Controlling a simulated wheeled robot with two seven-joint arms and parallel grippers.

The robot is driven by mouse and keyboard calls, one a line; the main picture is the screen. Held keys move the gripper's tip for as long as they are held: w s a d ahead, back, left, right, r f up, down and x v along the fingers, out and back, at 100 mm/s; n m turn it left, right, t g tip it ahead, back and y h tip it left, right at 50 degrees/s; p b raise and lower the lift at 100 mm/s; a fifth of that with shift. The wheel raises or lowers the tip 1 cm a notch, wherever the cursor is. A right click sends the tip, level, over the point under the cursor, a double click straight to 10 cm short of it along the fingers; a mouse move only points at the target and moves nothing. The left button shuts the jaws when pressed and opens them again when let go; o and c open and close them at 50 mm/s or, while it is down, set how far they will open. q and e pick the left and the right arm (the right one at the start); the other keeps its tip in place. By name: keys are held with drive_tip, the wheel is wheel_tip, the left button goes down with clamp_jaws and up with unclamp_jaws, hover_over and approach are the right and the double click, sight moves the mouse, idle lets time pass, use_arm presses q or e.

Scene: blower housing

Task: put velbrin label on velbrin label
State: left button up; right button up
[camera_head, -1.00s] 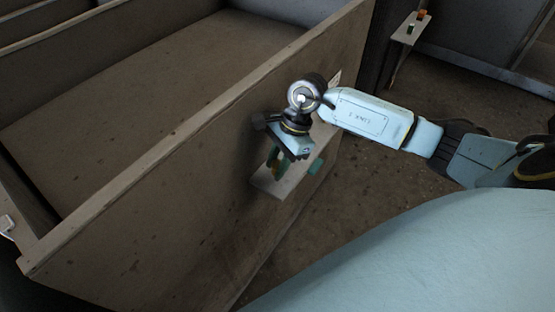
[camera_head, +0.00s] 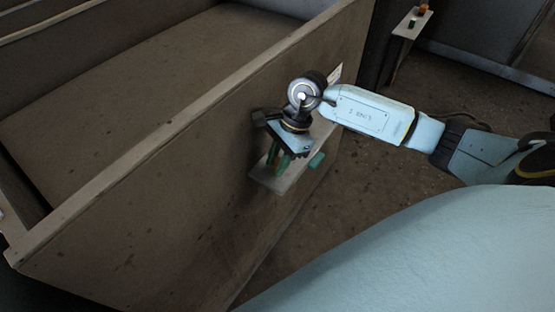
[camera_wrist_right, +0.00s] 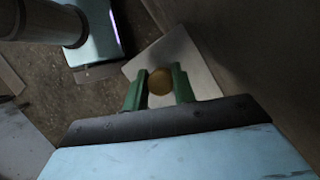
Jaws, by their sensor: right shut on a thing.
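My right gripper (camera_head: 279,166) points down over a small pale shelf (camera_head: 297,173) fixed to the wooden bin wall. In the right wrist view, its two green fingers (camera_wrist_right: 160,88) are shut on a round orange-brown thing (camera_wrist_right: 160,80), seen end-on just above or on the pale plate (camera_wrist_right: 192,62); I cannot tell whether it touches. My left gripper is not in view.
The large wooden bin's wall (camera_head: 150,200) stands close beside the gripper on the left. Another small shelf (camera_head: 403,31) at the back right bears an orange piece (camera_head: 423,8) and a green piece (camera_head: 411,23). The dark floor (camera_head: 375,185) is bare.

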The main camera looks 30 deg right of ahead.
drive_tip(key=shift+f+b, duration=0.3)
drive_tip(key=shift+f, duration=0.1)
drive_tip(key=o, duration=1)
drive_tip(key=shift+r, duration=0.1)
drive_tip(key=p+v, duration=0.2)
drive_tip(key=v, duration=1.1)
drive_tip(key=shift+d, duration=0.1)
